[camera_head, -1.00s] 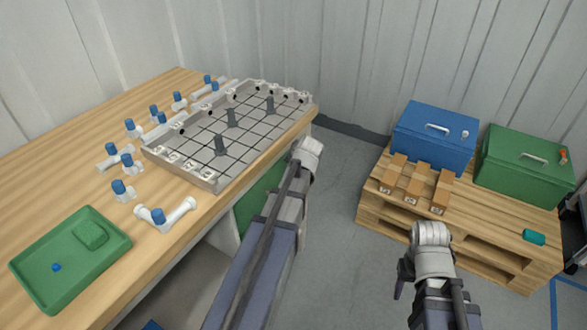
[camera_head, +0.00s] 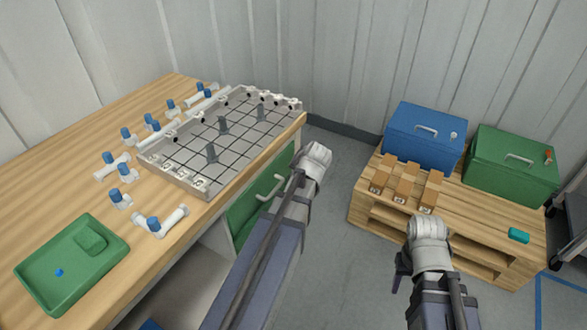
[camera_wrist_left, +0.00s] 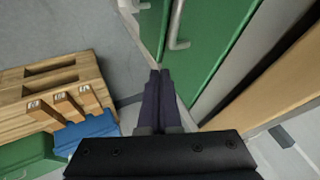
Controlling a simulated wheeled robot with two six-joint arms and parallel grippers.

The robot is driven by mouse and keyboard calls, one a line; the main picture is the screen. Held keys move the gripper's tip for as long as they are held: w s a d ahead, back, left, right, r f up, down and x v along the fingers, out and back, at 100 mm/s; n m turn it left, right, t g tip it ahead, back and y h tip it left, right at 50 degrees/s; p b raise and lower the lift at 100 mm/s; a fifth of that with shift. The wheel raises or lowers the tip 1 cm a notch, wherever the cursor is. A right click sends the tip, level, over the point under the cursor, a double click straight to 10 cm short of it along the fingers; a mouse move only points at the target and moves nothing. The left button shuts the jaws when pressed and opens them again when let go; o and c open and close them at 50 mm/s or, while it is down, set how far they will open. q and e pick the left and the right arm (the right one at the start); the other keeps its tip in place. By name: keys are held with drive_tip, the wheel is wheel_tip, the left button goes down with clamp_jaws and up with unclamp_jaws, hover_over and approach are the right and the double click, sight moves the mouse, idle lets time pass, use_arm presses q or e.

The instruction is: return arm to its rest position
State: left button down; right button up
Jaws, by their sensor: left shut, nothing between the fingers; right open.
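My left arm rises through the lower middle of the head view, beside the workbench's right edge; its fingers are hidden there behind the pale wrist. In the left wrist view my left gripper (camera_wrist_left: 160,88) is shut and empty, its dark fingers together in front of the green cabinet door (camera_wrist_left: 200,45). My right arm comes up at the lower right of the head view, in front of the pallet. The dark fingers of my right gripper (camera_head: 401,268) show partly at the left of its pale wrist; it is open and empty.
The wooden workbench (camera_head: 45,185) carries a gridded grey tray (camera_head: 232,140), several white fittings with blue caps, and a green tray (camera_head: 45,290). A wooden pallet (camera_head: 480,225) holds a blue box (camera_head: 425,140), a green box (camera_head: 512,170) and wooden blocks. Grey floor (camera_head: 335,215) lies between.

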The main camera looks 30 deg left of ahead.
use_arm(q)
drive_tip(key=p+v, duration=0.2)
drive_tip(key=v, duration=0.1)
drive_tip(key=shift+s+d+r, duration=0.15)
drive_tip(key=shift+d+r, duration=0.05)
drive_tip(key=shift+r, duration=0.1)
use_arm(e)
wheel_tip(320, 180, up, 3)
use_arm(q)
drive_tip(key=s+d+f+m+g+h, duration=0.2)
drive_tip(key=s+d, duration=0.6)
drive_tip(key=d, duration=0.5)
drive_tip(key=s+d+f+m+g+h, duration=0.25)
drive_tip(key=s+d, duration=0.55)
drive_tip(key=d, duration=0.5)
wheel_tip(320, 180, up, 13)
drive_tip(key=s+d+p, duration=0.1)
drive_tip(key=p, duration=1.1)
drive_tip(key=shift+f, duration=0.25)
use_arm(e)
wheel_tip(320, 180, up, 12)
use_arm(q)
drive_tip(key=shift+g, duration=0.25)
use_arm(e)
drive_tip(key=shift+r, duration=0.1)
